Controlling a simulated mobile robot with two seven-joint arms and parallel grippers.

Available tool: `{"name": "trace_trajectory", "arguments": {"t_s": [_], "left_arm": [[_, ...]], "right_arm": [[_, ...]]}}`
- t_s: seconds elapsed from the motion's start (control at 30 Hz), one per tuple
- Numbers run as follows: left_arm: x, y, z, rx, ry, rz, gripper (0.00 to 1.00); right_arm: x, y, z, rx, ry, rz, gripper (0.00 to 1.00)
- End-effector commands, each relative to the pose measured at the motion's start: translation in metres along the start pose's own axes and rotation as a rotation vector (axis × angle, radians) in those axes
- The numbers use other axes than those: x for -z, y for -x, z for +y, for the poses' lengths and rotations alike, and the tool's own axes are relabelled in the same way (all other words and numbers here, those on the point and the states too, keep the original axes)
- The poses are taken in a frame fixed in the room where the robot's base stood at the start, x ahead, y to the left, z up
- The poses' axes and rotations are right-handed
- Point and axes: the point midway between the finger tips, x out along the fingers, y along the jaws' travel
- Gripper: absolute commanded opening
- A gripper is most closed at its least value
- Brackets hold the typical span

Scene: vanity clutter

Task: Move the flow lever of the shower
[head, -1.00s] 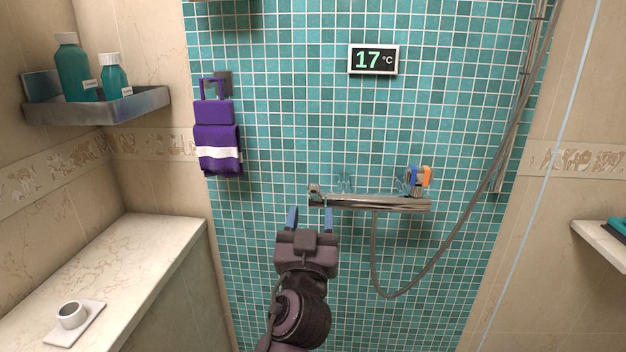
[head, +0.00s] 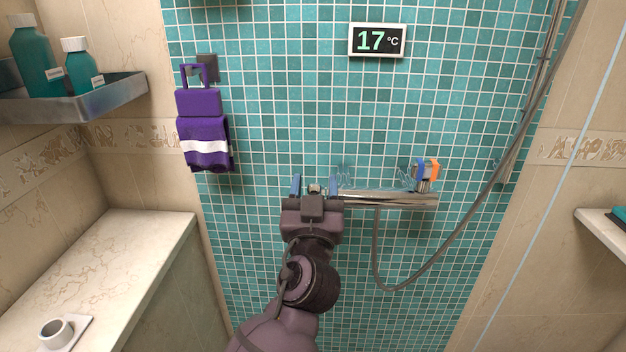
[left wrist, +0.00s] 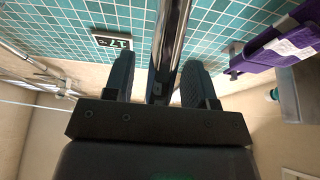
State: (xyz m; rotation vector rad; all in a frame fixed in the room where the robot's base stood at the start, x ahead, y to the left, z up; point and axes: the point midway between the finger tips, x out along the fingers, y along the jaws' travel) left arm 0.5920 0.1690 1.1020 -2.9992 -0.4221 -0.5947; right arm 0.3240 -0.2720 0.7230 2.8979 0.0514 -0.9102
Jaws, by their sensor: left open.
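The shower mixer is a chrome bar (head: 388,198) on the teal tiled wall. Its left end, with a small chrome knob or lever (head: 316,190), shows between the blue fingertips of my left gripper (head: 314,186). The gripper is open, one finger on each side. In the left wrist view a chrome part (left wrist: 172,45) runs down between the two spread fingers (left wrist: 158,80); I cannot tell whether either touches it. The gripper's body hides part of the bar's left end. At the right end is a control with blue and orange marks (head: 426,172). My right gripper is not in view.
A grey hose (head: 440,265) loops below the mixer and up the right side. A purple towel (head: 205,140) hangs to the left. A display (head: 377,41) reads 17 °C. A metal shelf with bottles (head: 75,98) and a stone ledge with a cup (head: 55,332) are at left.

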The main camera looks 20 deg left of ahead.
Motion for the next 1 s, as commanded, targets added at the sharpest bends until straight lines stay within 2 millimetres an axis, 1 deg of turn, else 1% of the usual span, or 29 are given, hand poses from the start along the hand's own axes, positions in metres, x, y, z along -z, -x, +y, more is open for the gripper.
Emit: {"name": "trace_trajectory", "arguments": {"t_s": [0.3, 0.37, 0.6, 0.63, 0.67, 0.87, 1.0], "left_arm": [[0.0, 0.0, 0.0, 0.0, 0.0, -0.001, 0.51], [0.0, 0.0, 0.0, 0.0, 0.0, -0.001, 0.43], [0.0, 0.0, 0.0, 0.0, 0.0, 0.0, 0.07], [0.0, 0.0, 0.0, 0.0, 0.0, 0.0, 0.02], [0.0, 0.0, 0.0, 0.0, 0.0, 0.0, 0.0], [0.001, -0.001, 0.0, 0.0, 0.0, -0.001, 0.0], [0.002, -0.006, 0.002, 0.0, 0.002, -0.011, 0.0]], "right_arm": [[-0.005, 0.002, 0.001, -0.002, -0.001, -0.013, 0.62], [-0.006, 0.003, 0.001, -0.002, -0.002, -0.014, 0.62], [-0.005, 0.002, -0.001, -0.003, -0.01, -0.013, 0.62], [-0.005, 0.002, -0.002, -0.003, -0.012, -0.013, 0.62], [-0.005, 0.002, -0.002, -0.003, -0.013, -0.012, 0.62], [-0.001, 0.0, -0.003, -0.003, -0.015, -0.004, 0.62], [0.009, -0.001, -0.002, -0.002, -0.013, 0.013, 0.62]]}}
